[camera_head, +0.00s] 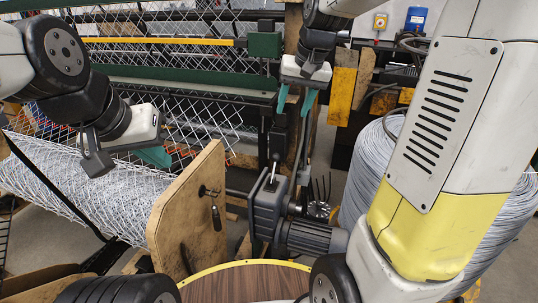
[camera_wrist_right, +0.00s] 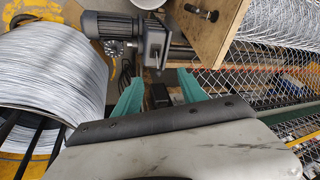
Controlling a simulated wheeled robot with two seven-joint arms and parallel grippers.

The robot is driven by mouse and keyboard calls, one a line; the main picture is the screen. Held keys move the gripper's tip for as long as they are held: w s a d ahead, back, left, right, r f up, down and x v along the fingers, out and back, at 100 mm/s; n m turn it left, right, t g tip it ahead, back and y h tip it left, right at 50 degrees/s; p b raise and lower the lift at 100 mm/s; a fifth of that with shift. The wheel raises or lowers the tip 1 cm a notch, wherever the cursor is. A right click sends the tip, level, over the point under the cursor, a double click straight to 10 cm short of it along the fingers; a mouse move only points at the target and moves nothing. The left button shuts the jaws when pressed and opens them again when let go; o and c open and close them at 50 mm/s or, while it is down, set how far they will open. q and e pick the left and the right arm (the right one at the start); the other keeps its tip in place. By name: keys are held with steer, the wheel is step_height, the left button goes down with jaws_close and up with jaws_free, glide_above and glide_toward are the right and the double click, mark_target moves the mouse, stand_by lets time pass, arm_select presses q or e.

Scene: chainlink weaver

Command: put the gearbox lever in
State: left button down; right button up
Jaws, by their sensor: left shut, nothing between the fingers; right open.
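The grey gearbox (camera_head: 268,205) stands right of the wooden board, with a motor (camera_head: 310,237) on its right side. A thin lever (camera_head: 273,172) with a dark top rises from the gearbox, slightly tilted. My right gripper (camera_head: 294,108) is open above and behind the lever, apart from it. In the right wrist view, the gearbox (camera_wrist_right: 155,42) lies beyond the open teal fingers (camera_wrist_right: 160,76). A dark block (camera_wrist_right: 158,96) shows between them; I cannot tell whether it is the lever's knob. My left gripper (camera_head: 155,156) is shut and empty at the left, over the mesh roll.
The wooden board (camera_head: 187,212) with a black handle stands close left of the gearbox. A mesh roll (camera_head: 85,185) lies at the left. A wire coil (camera_head: 362,180) stands at the right. A round brown table (camera_head: 245,282) is in front.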

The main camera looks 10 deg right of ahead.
steer(key=w+f+m+g, duration=0.1)
steer(key=w+f+g, duration=0.1)
steer(key=w+f, duration=0.85)
steer(key=m+g, duration=0.1)
glide_above(276, 157)
steer(key=f, duration=1.4)
steer(key=shift+s+d+f, duration=0.15)
steer(key=shift+d+f, duration=0.1)
steer(key=shift+h, duration=0.3)
steer(key=f, duration=0.5)
steer(key=a+f, duration=0.1)
steer(key=f, duration=0.2)
steer(key=shift+w+f, duration=0.2)
steer(key=shift+c, duration=0.2)
jaws_close()
